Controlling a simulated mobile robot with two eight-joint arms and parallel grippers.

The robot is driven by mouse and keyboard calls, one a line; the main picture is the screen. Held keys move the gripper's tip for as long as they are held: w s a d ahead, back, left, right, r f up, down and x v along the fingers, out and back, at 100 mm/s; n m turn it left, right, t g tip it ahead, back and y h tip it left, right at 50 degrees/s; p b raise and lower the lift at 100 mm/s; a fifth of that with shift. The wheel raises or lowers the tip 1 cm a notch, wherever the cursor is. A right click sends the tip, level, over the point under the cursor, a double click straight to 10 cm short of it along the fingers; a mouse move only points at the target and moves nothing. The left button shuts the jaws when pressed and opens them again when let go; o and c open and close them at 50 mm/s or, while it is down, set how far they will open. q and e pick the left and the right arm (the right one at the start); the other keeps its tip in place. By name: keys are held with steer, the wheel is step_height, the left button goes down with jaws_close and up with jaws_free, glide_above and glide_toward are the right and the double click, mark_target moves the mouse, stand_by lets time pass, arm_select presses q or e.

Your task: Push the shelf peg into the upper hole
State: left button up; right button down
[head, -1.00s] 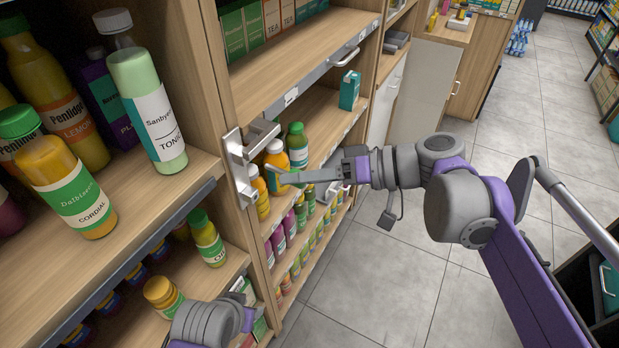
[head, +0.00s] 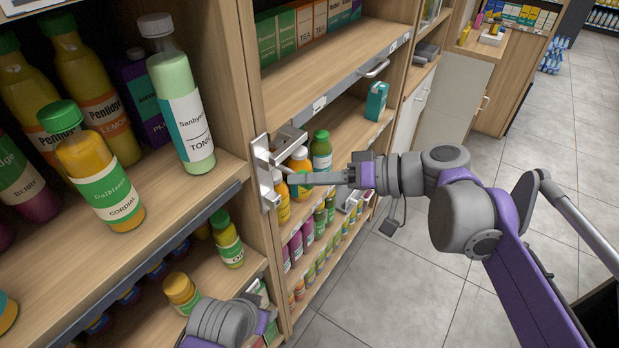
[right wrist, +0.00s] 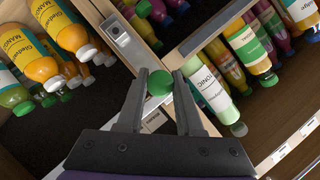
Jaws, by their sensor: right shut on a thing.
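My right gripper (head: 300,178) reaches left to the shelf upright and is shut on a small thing. In the right wrist view a round green thing (right wrist: 160,82) shows between its fingertips. I take it for the shelf peg, though its shaft is hidden. A metal bracket plate (head: 264,172) is fixed to the front of the upright, just left of the fingertips. A metal plate on the upright also shows in the right wrist view (right wrist: 122,38). I cannot make out the upper hole or whether the peg touches it. My left gripper is not seen; only its arm shows at the bottom.
Bottles crowd the left shelf, including a green-capped cordial bottle (head: 100,172) and a tonic bottle (head: 183,105). Juice bottles (head: 301,165) stand close behind the right fingertips. A teal carton (head: 376,100) stands farther along. The tiled floor (head: 350,295) below is clear.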

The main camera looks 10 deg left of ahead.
mark_target(292, 171)
steer(key=shift+w+a+p, duration=0.35)
steer(key=shift+a, duration=0.5)
steer(key=shift+w+a+p, duration=0.3)
steer(key=shift+a, duration=0.5)
stand_by(2.1)
steer(key=c, duration=0.8)
jaws_free()
steer(key=shift+o, duration=0.2)
steer(key=shift+r, duration=0.1)
steer(key=shift+r, duration=0.15)
steer(key=shift+p+v, duration=0.6)
steer(key=shift+v, duration=0.8)
